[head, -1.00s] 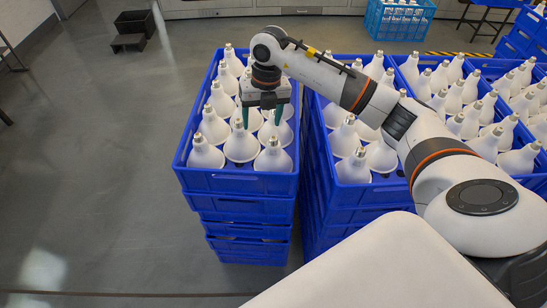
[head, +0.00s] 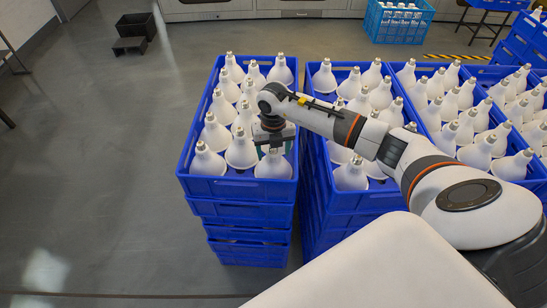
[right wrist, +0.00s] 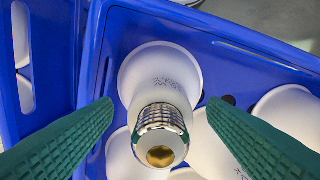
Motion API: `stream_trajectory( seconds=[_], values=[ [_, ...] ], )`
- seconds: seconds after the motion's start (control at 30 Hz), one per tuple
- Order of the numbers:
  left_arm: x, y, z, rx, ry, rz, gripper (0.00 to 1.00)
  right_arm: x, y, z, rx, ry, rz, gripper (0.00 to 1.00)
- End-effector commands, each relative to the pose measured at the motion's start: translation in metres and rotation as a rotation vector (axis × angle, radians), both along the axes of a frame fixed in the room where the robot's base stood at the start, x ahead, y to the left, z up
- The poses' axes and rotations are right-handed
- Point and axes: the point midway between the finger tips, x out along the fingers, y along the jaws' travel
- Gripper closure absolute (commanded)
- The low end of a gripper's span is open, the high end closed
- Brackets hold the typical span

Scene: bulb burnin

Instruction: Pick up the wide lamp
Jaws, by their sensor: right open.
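A white lamp (head: 273,167) with a wide flared body and a metal screw base stands base-up in the front right corner of the left blue crate (head: 236,188). My right gripper (head: 273,149) is over this lamp, with its jaws pointing down. In the right wrist view, the lamp (right wrist: 160,75) lies between the two green fingers, its metal base toward the camera. The fingers are apart, with a visible gap on each side of the lamp. Which lamp is meant by wide is not certain from size alone. My left gripper is not in view.
Several similar lamps (head: 208,162) stand close by in the same crate. Its wall (right wrist: 240,50) is close beside the lamp. Another blue crate of lamps (head: 350,198) stands just to the right. Grey floor (head: 100,150) on the left is clear.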

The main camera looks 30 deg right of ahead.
Motion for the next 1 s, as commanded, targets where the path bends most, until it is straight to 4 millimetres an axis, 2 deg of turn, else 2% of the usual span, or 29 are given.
stream_trajectory(
  seconds=[0.1, 0.3, 0.37, 0.7, 0.73, 1.0],
  values=[
    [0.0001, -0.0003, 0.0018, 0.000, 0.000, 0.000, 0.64, -0.0004, 0.0000, -0.0076, 0.000, 0.001, -0.001, 0.33],
    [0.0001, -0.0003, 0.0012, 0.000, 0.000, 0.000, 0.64, -0.0002, -0.0001, -0.0084, 0.000, 0.000, 0.000, 0.33],
    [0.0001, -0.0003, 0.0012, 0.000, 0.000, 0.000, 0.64, -0.0002, -0.0001, -0.0083, 0.000, 0.000, 0.000, 0.41],
    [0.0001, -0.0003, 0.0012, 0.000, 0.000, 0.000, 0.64, -0.0003, -0.0001, -0.0082, 0.000, 0.000, 0.000, 0.97],
    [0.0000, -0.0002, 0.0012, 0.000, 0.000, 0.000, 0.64, -0.0003, -0.0001, -0.0082, 0.000, 0.000, 0.000, 1.00],
    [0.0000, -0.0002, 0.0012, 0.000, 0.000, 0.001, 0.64, -0.0003, -0.0001, -0.0081, 0.000, 0.000, 0.000, 1.00]
  ],
)
